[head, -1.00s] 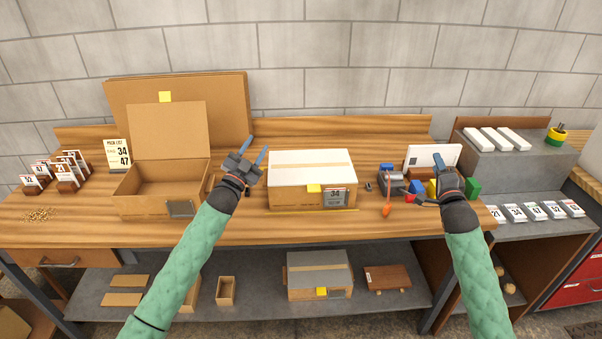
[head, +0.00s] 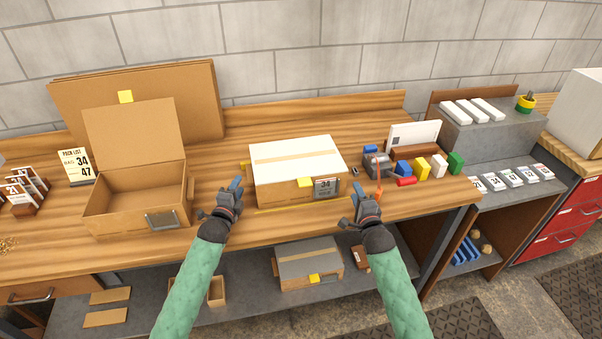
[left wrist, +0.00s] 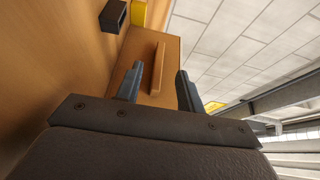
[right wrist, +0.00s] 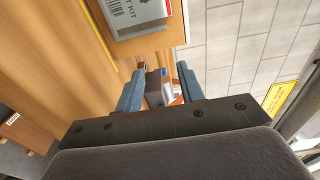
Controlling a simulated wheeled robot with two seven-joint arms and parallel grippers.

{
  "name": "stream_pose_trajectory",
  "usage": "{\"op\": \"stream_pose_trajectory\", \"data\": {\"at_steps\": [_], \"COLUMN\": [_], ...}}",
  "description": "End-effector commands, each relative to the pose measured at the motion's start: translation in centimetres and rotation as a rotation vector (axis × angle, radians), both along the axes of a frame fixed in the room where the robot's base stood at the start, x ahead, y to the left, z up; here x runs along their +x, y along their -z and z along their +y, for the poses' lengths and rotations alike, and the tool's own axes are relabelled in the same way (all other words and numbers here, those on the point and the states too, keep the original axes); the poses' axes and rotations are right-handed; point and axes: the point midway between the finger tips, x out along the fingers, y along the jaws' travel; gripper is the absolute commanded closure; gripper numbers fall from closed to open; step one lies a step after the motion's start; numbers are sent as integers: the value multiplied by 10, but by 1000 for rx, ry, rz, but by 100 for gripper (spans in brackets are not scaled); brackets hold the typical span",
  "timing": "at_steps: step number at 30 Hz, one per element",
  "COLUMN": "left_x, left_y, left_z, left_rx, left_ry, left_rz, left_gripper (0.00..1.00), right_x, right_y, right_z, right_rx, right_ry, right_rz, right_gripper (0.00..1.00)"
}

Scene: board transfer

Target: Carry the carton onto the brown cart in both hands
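The closed carton (head: 297,185) sits on the wooden bench in the head view, with a white top, a tan tape strip, a yellow tab and a grey "34" label. Its labelled end also shows at the top of the right wrist view (right wrist: 125,35). My left gripper (head: 234,187) is open and empty, just left of the carton's front left corner. My right gripper (head: 361,192) is open and empty, just right of its front right corner. Neither visibly touches it. No brown cart shows in these frames.
An open box (head: 120,212) stands left on the bench. Coloured blocks (head: 422,169) and a grey tape dispenser (head: 377,164) crowd the carton's right side. A grey-topped carton (head: 308,263) is on the shelf below. A red drawer cabinet (head: 562,228) stands far right.

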Motion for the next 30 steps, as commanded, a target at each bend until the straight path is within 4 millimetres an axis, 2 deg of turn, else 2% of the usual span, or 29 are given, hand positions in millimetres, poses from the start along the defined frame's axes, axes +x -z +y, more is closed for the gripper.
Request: {"op": "stream_pose_trajectory", "data": {"at_steps": [9, 14, 30], "left_x": [1, 7, 57], "left_y": [0, 0, 0], "left_z": [0, -1, -13], "left_rx": [3, 2, 1], "left_ry": [0, 0, -1], "left_rz": [0, 0, 0], "left_gripper": [62, 62, 62], "right_x": [1, 10, 89], "right_y": [0, 0, -1], "right_z": [0, 2, 14], "right_rx": [-1, 0, -1], "right_ry": [0, 0, 0], "right_rz": [1, 0, 0], "right_gripper": [62, 62, 62]}}
